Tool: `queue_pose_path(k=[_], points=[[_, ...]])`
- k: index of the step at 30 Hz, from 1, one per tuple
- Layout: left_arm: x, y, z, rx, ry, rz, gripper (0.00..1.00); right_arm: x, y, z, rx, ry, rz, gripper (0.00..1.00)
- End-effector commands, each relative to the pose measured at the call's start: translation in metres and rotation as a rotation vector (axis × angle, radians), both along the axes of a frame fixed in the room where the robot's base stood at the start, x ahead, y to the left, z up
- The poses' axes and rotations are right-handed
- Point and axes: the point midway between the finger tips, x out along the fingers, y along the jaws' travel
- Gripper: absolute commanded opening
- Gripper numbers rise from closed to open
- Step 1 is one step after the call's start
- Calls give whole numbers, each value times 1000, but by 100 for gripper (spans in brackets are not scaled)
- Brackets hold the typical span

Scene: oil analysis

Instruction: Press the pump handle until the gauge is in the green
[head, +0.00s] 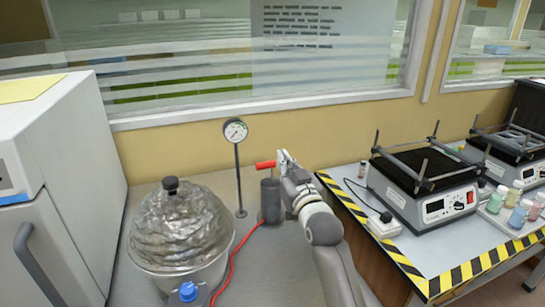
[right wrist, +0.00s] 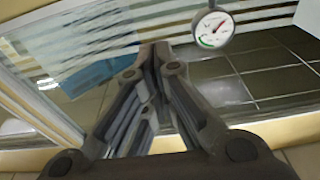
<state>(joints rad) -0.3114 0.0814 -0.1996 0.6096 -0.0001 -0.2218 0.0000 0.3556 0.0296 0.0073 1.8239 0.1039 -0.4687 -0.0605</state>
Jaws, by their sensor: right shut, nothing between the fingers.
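The pump (head: 270,201) is a dark grey cylinder standing on the bench, with a red handle (head: 265,165) at its top. A round white gauge (head: 235,130) stands on a thin post left of the pump. The gauge also shows in the right wrist view (right wrist: 213,29), with a green arc at its lower left; the needle looks to point away from it, but is small. My right gripper (head: 281,157) is shut and empty, at the right end of the red handle. Whether it touches the handle I cannot tell. The handle does not show in the right wrist view. My left gripper is out of view.
A foil-covered vessel (head: 180,226) with a black knob stands left of the gauge. A red hose (head: 233,262) runs across the bench. A white cabinet (head: 60,170) is at the left. A shaker (head: 425,185) and several bottles stand on the striped table at the right.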

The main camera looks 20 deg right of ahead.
Motion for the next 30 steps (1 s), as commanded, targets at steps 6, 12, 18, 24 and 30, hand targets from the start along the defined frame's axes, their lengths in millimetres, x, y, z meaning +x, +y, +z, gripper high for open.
queue_pose_path(k=[6,12,18,24,30], points=[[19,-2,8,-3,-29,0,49,29,1,6,0,0,1,0],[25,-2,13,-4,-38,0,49,56,2,9,1,1,1,0],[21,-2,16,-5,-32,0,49,82,3,13,0,1,0,0],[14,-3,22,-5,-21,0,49,88,3,-5,0,6,1,0],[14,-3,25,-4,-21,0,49,84,3,-23,-1,1,1,0]])
